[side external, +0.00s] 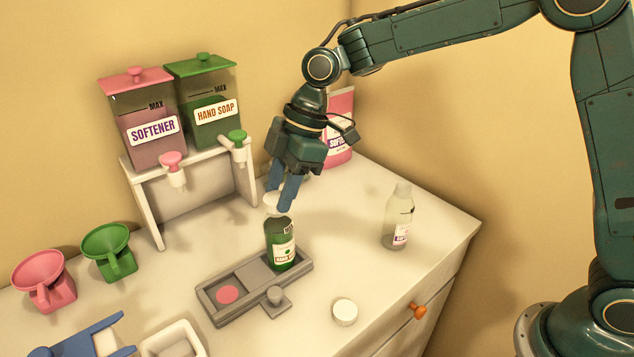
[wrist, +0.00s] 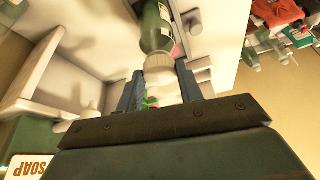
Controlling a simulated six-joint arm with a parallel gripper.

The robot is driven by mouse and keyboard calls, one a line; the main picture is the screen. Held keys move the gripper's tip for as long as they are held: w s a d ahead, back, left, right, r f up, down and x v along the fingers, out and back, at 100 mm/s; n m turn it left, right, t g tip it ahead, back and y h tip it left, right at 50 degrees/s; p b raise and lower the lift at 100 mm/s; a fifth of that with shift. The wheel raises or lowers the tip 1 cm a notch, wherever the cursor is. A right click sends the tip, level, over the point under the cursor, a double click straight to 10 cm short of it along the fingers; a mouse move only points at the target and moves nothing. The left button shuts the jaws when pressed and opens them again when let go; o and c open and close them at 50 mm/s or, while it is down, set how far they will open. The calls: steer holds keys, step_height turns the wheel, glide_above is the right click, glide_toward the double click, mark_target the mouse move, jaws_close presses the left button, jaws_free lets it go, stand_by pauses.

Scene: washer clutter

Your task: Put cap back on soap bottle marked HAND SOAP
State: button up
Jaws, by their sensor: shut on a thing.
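The soap bottle (side external: 281,243), with green contents and a white label reading HAND in part, stands upright at the right end of a grey tray (side external: 222,311). My gripper (side external: 280,203) points down over its neck, with blue fingers shut on a white cap (side external: 271,199). In the wrist view, the cap (wrist: 158,68) sits between the fingertips, in line with the bottle's mouth end (wrist: 153,25). The fingers partly hide the neck, so I cannot tell whether the cap is seated or just above it.
A clear bottle (side external: 398,220) stands at right; a loose white cap (side external: 345,312) lies on the front counter. SOFTENER (side external: 138,115) and HAND SOAP (side external: 208,98) dispensers stand behind on a white stand (side external: 148,195). Pink (side external: 42,275) and green (side external: 107,248) funnels are at left. The right counter is fairly clear.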

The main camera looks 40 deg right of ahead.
steer(key=shift+f, duration=0.2)
stand_by(0.3)
steer(key=o, duration=1.4)
steer(key=shift+r, duration=0.1)
steer(key=shift+r, duration=3.4)
